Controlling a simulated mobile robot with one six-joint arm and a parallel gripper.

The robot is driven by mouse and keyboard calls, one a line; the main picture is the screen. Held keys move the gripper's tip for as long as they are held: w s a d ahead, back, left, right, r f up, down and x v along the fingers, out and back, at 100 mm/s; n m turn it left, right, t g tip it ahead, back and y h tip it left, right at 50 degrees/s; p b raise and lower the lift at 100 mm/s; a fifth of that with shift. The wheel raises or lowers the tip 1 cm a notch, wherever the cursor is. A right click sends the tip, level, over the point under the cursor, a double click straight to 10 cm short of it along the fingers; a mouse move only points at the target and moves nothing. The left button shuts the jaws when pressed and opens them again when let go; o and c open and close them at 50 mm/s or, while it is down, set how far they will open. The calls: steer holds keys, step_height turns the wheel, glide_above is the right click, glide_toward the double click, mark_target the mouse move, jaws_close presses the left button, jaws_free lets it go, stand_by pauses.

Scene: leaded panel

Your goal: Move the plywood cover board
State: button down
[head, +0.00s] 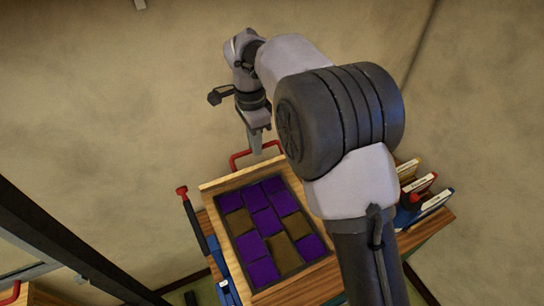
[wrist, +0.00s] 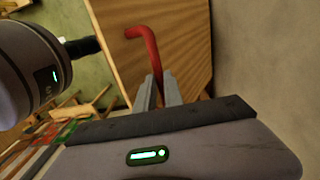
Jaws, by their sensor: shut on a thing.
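The plywood cover board (wrist: 185,45) fills the upper middle of the wrist view as a plain wooden face with a red handle (wrist: 150,50). My gripper (wrist: 160,92) is shut on this handle, its two grey fingers close together around the bar. In the head view my gripper (head: 256,150) points down at the red handle (head: 240,156), at the far edge of the wooden work surface. A light wood strip (head: 212,187) runs there, just behind the leaded panel (head: 262,224) of purple and brown panes. I cannot tell how much of this strip is the board.
A red-ended dark bar (head: 186,205) lies along the left of the work surface. Labelled, coloured holders (head: 425,190) stand at its right, partly behind my arm. A beige wall (head: 100,100) is close behind. A dark beam (head: 65,240) crosses the lower left.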

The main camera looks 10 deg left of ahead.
steer(key=shift+w+a+r+p, duration=0.15)
steer(key=shift+w+a+r, duration=0.1)
steer(key=shift+w+a, duration=0.3)
steer(key=shift+w+a+r+p, duration=0.2)
steer(key=shift+w+a, duration=0.2)
steer(key=shift+w, duration=0.35)
steer(key=shift+w+a+r+p, duration=0.15)
steer(key=shift+w+a+r, duration=0.1)
steer(key=shift+w+a, duration=0.3)
steer(key=shift+w+d, duration=0.1)
steer(key=shift+d, duration=0.05)
steer(key=c, duration=1.7)
jaws_free()
steer(key=shift+o, duration=1.2)
steer(key=shift+w+a+f, duration=0.15)
steer(key=shift+w+a, duration=0.2)
step_height(320, 180, up, 8)
steer(key=shift+f, duration=0.15)
steer(key=shift+w, duration=0.1)
